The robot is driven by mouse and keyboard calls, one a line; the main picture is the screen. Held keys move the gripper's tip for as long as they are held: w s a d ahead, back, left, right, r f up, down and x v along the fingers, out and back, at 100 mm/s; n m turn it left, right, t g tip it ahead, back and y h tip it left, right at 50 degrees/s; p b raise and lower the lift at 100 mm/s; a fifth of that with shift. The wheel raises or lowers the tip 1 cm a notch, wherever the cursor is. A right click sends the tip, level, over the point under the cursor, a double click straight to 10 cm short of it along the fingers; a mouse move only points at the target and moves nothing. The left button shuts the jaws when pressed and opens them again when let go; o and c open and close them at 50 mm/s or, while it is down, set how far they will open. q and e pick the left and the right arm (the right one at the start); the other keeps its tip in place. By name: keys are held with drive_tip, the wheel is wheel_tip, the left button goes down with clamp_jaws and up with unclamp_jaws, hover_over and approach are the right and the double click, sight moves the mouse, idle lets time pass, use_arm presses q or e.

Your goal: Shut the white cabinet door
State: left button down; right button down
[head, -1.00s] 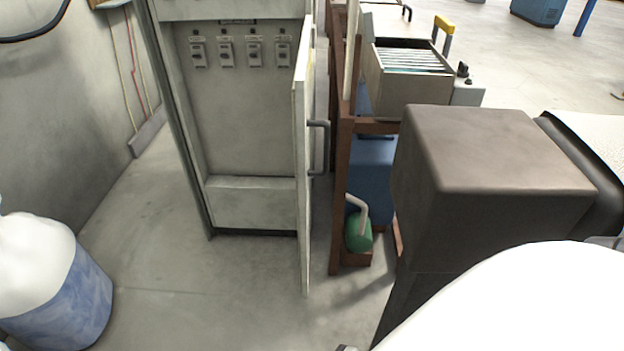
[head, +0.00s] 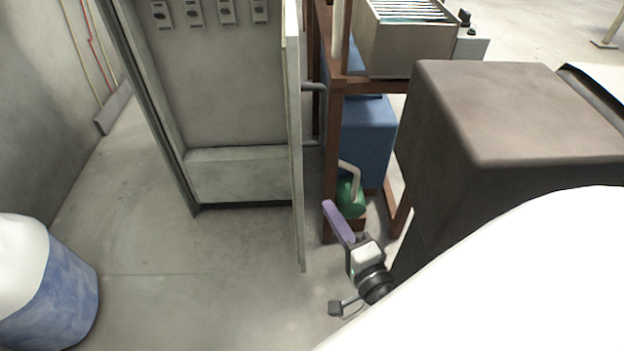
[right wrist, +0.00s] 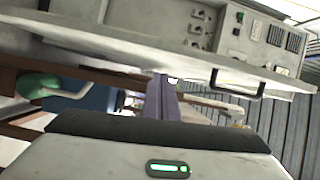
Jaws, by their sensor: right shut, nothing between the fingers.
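The white cabinet (head: 225,110) stands open in the head view, with switches on its inner panel. Its door (head: 295,150) is swung out toward me, seen nearly edge-on, with a grey handle (head: 313,87) on its right face. My right gripper (head: 329,207) is shut and empty, just right of the door's lower near part; I cannot tell whether it touches the door. In the right wrist view its purple fingers (right wrist: 161,98) point ahead, and the door handle (right wrist: 238,88) shows to their right. My left gripper is out of view.
A brown wooden rack (head: 334,130) stands close right of the door, holding a blue box (head: 365,140) and a green can (head: 349,200). A big dark brown box (head: 520,110) is at right. A blue-and-white barrel (head: 45,290) is at lower left. Floor before the cabinet is clear.

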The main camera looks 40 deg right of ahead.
drive_tip(key=w+d+m+h, duration=0.2)
drive_tip(key=w, duration=0.9)
drive_tip(key=shift+w+d+f+g+b, duration=0.2)
drive_tip(key=shift+d+f+g+b, duration=0.05)
drive_tip(key=shift+d+g+b, duration=0.05)
